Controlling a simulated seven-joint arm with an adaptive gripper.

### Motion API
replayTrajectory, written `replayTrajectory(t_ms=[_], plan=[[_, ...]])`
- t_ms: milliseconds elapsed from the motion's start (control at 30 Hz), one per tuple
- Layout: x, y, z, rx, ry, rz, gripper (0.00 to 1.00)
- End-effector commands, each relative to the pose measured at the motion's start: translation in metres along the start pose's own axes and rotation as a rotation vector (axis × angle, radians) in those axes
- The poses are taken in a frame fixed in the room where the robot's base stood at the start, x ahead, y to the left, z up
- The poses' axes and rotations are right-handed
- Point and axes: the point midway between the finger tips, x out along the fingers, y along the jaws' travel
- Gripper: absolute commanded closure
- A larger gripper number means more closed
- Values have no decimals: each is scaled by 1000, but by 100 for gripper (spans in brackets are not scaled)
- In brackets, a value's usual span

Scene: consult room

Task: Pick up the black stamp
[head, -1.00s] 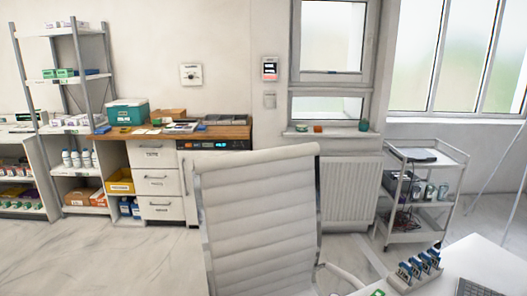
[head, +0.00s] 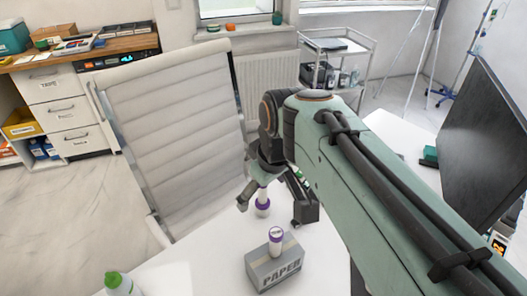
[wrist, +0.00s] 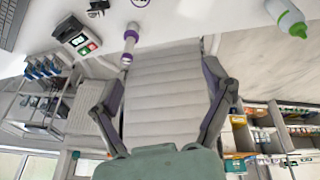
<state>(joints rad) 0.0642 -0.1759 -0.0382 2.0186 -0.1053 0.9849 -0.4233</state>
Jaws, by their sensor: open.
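My gripper (head: 273,206) is open and empty above the white desk (head: 190,262), pointing down. Its spread fingers also show in the wrist view (wrist: 163,75), with the chair behind them. A small black object (wrist: 97,8) lies on the desk at the top edge of the wrist view, left of centre. It may be the black stamp, but it is small and partly cut off. I cannot make out the stamp in the head view, where my arm covers part of the desk. A white tube with purple ends (head: 263,205) stands near my fingers; it also shows in the wrist view (wrist: 130,45).
A grey PAPER box (head: 275,268) with a purple-and-white cylinder (head: 275,236) on top stands at the front. A green-capped bottle (head: 120,284) is at front left. A white chair (head: 165,120) stands behind the desk, and a dark monitor (head: 480,130) at right.

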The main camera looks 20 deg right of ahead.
Motion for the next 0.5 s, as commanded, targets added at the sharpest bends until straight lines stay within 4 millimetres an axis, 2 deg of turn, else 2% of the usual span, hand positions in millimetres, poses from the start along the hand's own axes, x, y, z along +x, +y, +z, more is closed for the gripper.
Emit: replayTrajectory(t_ms=[33, 100, 167, 233, 300, 400, 500], plan=[[12, 22, -18, 0, -7, 10, 20], [33, 53, -39, -2, -17, 26, 20], [58, 82, -52, 5, -35, 36, 20], [94, 113, -58, 23, -69, 39, 20], [131, 139, -54, 56, -110, 34, 20], [182, 162, -35, 106, -180, 9, 20], [221, 169, -9, 145, -249, -29, 20]])
